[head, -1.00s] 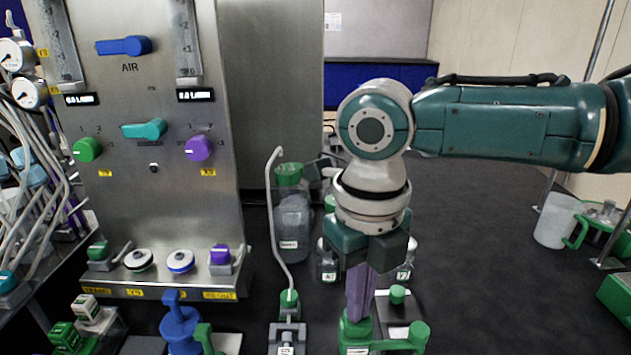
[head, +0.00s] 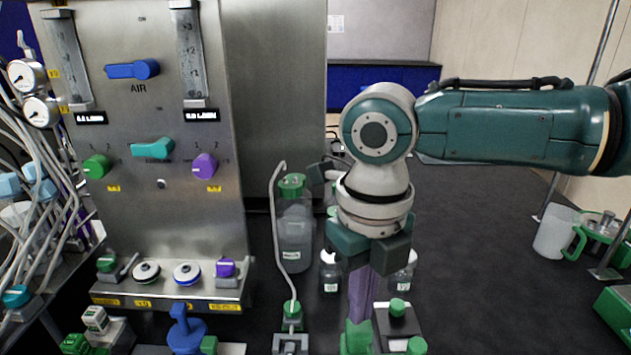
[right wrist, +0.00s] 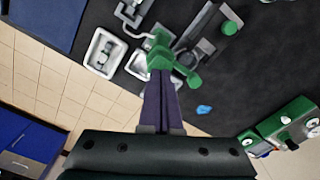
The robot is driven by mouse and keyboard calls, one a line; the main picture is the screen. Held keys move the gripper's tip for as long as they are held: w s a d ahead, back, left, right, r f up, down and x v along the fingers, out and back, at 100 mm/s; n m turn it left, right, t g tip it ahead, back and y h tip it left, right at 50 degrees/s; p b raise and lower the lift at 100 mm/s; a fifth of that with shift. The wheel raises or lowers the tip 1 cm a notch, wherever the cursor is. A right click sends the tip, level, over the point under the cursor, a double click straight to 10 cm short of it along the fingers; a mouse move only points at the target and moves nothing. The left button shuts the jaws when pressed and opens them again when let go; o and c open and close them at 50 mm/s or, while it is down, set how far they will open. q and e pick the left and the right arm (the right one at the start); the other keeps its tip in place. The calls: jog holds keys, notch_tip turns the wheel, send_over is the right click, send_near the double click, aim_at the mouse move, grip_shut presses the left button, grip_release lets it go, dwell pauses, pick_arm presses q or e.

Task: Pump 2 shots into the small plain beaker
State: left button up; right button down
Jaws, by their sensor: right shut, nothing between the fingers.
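My right gripper (head: 358,318) points down over the bench, its purple fingers closed together with nothing between them. In the right wrist view the closed fingertips (right wrist: 160,74) are over or against a green fitting (right wrist: 159,50); I cannot tell whether they touch it. In the head view this green fitting (head: 356,338) is just below the fingers and cut by the lower edge. It may be the pump's top, but I cannot be sure. I cannot make out a small plain beaker for certain. My left gripper is not in view.
A dark block with a green knob (head: 398,308) stands right beside the fingers. A large bottle with a green cap (head: 295,235) and a bent tube (head: 279,235) stand to the left. A jug with a green handle (head: 556,232) is at the right.

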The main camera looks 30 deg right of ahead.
aim_at(359, 327)
jog(key=shift+f+b, duration=1.3)
jog(key=shift+f, duration=0.6)
jog(key=shift+r, duration=0.2)
notch_tip(359, 327, up, 4)
jog(key=p, duration=0.4)
jog(key=shift+f, duration=0.2)
jog(key=shift+f, duration=0.1)
notch_tip(359, 327, up, 6)
jog(key=p, duration=0.6)
